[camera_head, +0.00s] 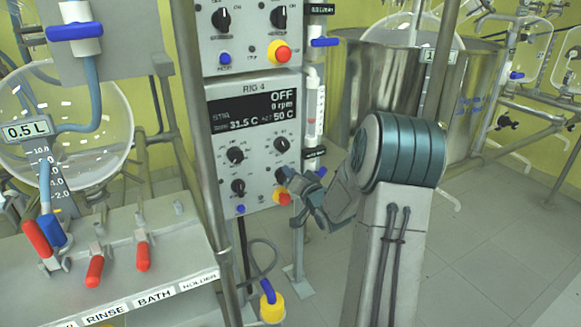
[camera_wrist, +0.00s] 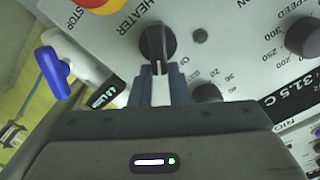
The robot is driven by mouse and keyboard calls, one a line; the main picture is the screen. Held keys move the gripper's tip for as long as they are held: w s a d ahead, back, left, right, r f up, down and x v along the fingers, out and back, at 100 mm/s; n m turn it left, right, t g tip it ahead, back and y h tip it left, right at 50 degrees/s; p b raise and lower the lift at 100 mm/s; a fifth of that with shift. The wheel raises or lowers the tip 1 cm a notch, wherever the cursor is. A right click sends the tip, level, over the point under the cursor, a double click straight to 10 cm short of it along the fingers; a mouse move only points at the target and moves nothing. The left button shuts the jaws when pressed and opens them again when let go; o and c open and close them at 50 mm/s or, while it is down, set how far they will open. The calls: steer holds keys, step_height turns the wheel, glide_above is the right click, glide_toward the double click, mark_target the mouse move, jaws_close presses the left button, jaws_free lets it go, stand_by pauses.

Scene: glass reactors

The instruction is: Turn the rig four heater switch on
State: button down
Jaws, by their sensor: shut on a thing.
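The rig four panel (camera_head: 222,185) faces me in the head view, labelled RIG 4. Its display (camera_head: 253,112) reads OFF, 0 rpm, 31.5 C and a set value of 50 C. The black heater switch (camera_wrist: 157,40) is a knob beside the word HEATER in the wrist view; it also shows in the head view (camera_head: 280,174), partly covered by my gripper. My gripper (camera_wrist: 160,74) is shut on the switch's grip, one finger on each side. A white pointer line shows between the fingers. Part of the marking beside the knob is hidden by a finger.
A red stop button on yellow (camera_wrist: 97,4) sits beside the switch. A blue-handled valve (camera_wrist: 55,67) is close by at left in the wrist view. Other dials (camera_head: 236,155) share the panel. Open floor lies at right.

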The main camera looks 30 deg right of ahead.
steer(key=shift+d+f+m+p, duration=0.2)
steer(key=shift+m+p, duration=0.5)
steer(key=shift+m, duration=0.45)
steer(key=shift+d+f+m+p, duration=0.2)
steer(key=shift+m+p, duration=0.45)
steer(key=shift+m, duration=0.5)
steer(key=c, duration=1.4)
jaws_free()
steer(key=s, duration=0.7)
steer(key=s+p, duration=0.1)
steer(key=s, duration=0.6)
steer(key=shift+d, duration=0.2)
